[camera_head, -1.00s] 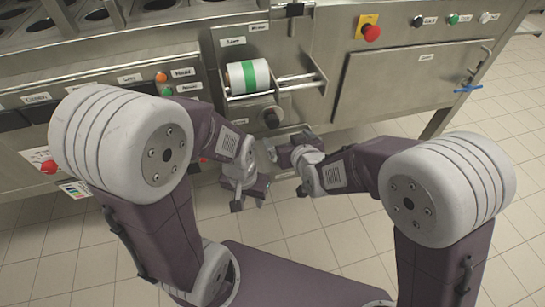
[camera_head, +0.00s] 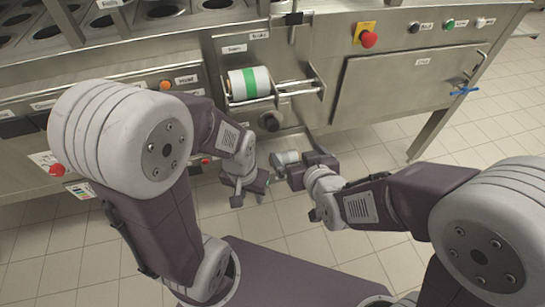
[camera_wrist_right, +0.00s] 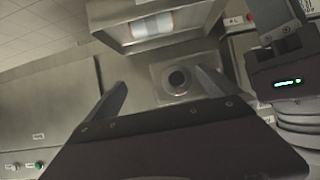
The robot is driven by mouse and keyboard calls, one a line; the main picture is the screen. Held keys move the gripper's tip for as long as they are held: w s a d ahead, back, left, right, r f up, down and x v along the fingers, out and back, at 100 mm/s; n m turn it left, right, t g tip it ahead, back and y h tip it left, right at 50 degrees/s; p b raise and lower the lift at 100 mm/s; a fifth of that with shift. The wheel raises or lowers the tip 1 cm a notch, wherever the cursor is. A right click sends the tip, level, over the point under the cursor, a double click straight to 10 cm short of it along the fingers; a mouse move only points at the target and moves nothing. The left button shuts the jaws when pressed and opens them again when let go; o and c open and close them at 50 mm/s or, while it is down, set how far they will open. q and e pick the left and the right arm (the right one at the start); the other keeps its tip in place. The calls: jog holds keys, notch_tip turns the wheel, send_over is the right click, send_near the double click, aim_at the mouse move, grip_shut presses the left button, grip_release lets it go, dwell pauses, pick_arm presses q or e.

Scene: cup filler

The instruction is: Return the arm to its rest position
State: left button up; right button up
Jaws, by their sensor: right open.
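My right arm comes in from the right in the head view, with its gripper (camera_head: 300,170) in front of the machine, below the roll holder. In the right wrist view the two dark fingers (camera_wrist_right: 160,78) stand apart with nothing held between them. Past them show a round dark knob (camera_wrist_right: 177,79) and the holder above it. My left gripper (camera_head: 247,186) hangs to the left of the right one, low in front of the machine. Its fingers are too small and dark to tell whether they are open or shut.
The steel machine (camera_head: 400,90) spans the back. A white roll with a green band (camera_head: 249,83) lies in a holder above a black knob (camera_head: 269,122). A red emergency button (camera_head: 368,40) sits to the right.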

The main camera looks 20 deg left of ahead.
dwell(0.3)
jog(key=w+d+f+m+h, duration=0.1)
jog(key=w+d+m+h, duration=0.2)
jog(key=d, duration=0.7)
jog(key=w+d+m+h, duration=0.3)
jog(key=d, duration=0.7)
jog(key=s+d+f+m+g, duration=0.1)
jog(key=s+d+f+g, duration=0.3)
jog(key=s, duration=0.4)
jog(key=s+d+f+g, duration=0.2)
jog(key=s+f+g, duration=0.25)
jog(key=s, duration=0.45)
notch_tip(320, 180, up, 34)
jog(key=p, duration=3.3)
jog(key=shift+w+f+h, duration=0.2)
jog(key=shift+w+h, duration=0.1)
jog(key=shift+w, duration=0.1)
